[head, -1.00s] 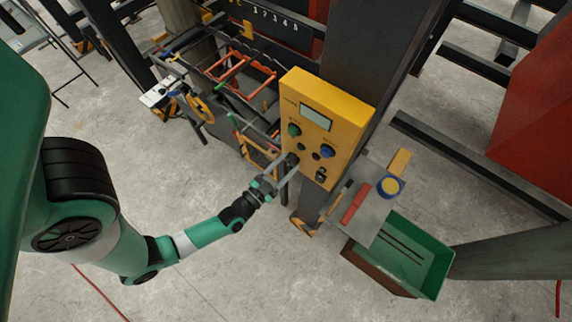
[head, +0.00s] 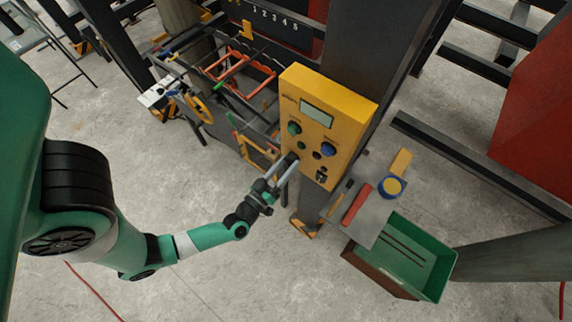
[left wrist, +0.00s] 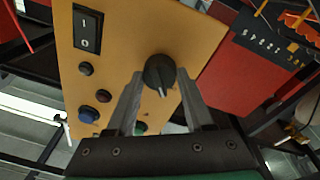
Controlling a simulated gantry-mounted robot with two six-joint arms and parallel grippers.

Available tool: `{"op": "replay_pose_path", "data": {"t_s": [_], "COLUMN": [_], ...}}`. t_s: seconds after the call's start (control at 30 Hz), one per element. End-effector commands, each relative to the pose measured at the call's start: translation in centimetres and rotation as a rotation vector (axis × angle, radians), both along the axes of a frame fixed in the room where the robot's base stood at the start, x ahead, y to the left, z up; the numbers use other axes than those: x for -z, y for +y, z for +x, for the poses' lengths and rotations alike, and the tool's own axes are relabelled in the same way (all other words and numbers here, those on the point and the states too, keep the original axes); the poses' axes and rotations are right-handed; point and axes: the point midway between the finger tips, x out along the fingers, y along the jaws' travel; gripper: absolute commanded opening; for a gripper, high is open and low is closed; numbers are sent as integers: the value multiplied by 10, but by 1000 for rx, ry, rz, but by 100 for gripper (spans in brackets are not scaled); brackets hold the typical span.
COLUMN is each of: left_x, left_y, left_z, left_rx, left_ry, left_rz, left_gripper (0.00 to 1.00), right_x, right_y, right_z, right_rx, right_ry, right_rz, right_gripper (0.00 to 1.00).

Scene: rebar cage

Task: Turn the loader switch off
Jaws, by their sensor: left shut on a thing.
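A yellow control box (head: 345,105) stands upright on a dark column, and its face also fills the middle of the left wrist view (left wrist: 115,60). A black rotary knob (left wrist: 159,74) with a pale pointer line sits on that face, near the box's lower left in the head view (head: 292,157). My left gripper (left wrist: 160,80) has one finger on each side of the knob and is shut on it. A black rocker switch (left wrist: 88,28) marked I and O is on the same face, apart from the fingers. My right gripper is not in view.
The face also carries a display (head: 316,115), a green button (head: 294,129) and a blue button (head: 327,149). A grey shelf (head: 369,226) with a red item and a blue-and-yellow tin stands close right, above a green bin (head: 430,248). Floor is free at front left.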

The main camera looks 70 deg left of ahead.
Motion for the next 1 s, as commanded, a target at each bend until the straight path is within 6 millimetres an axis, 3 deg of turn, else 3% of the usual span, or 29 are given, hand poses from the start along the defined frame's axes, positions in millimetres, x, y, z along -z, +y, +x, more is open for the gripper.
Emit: {"op": "replay_pose_path", "data": {"t_s": [0.33, 0.83, 0.87, 1.0], "left_x": [1, 0, 0, 0], "left_y": [0, 0, 0, 0], "left_z": [0, 0, 0, 0], "left_rx": [1, 1, 0, 0], "left_ry": [-77, -88, -89, -88], "left_rz": [-109, -125, -124, -124], "left_gripper": [0, 0, 58, 82], "right_x": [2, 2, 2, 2], "right_y": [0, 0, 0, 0], "right_z": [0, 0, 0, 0], "right_rx": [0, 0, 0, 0], "right_ry": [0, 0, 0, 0], "right_rz": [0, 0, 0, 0], "right_gripper": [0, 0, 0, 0]}}
